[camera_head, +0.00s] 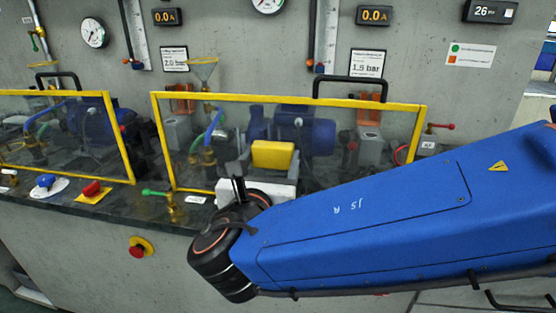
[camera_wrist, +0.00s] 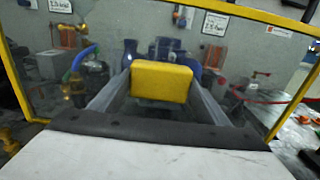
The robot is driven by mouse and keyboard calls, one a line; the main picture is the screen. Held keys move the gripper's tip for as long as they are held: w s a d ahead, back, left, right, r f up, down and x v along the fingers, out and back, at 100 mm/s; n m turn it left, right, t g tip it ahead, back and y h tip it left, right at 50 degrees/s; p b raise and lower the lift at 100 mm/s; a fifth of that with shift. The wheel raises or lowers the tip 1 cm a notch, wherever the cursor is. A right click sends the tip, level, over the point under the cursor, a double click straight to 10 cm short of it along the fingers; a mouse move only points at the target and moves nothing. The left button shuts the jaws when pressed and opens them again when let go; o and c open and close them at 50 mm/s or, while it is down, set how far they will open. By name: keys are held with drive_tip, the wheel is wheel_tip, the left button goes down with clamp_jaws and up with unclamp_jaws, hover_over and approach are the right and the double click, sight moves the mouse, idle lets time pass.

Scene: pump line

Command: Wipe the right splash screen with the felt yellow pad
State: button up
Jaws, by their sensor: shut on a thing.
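The right splash screen (camera_head: 365,104) is a clear pane in a yellow frame with a black handle on top, standing upright on the dark bench. It spans most of the wrist view (camera_wrist: 15,75). My gripper (camera_head: 272,160) is in front of the pane, around its middle. The felt yellow pad (camera_head: 273,154) is between its two fingers, and the wrist view shows the pad (camera_wrist: 162,82) clamped near the fingertips. I cannot tell whether the pad touches the pane. No clear dirt mark shows on the pane; the pad and gripper hide part of it.
Behind the pane stand a blue pump (camera_head: 318,136) and pipes. A left splash screen (camera_head: 60,94) stands beside it. A green-handled valve (camera_head: 168,200), a red knob (camera_head: 92,188) and a blue knob (camera_head: 46,181) sit along the bench front. An emergency stop button (camera_head: 138,249) is below.

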sight(234, 137)
drive_tip(key=shift+w+a, duration=0.2)
drive_tip(key=shift+a, duration=2.1)
drive_tip(key=shift+w+a, duration=0.15)
drive_tip(key=shift+a, duration=2.1)
drive_tip(key=shift+r, duration=1.35)
drive_tip(key=shift+s+d, duration=0.2)
drive_tip(key=shift+d, duration=2.6)
drive_tip(key=shift+s+d, duration=0.2)
drive_tip(key=shift+d, duration=2.55)
drive_tip(key=shift+a, duration=0.1)
drive_tip(key=shift+w+a, duration=0.2)
drive_tip(key=shift+a, duration=3.45)
drive_tip(key=shift+w+a, duration=0.15)
drive_tip(key=shift+a, duration=0.75)
drive_tip(key=shift+w+a, duration=0.1)
drive_tip(key=shift+a, duration=0.8)
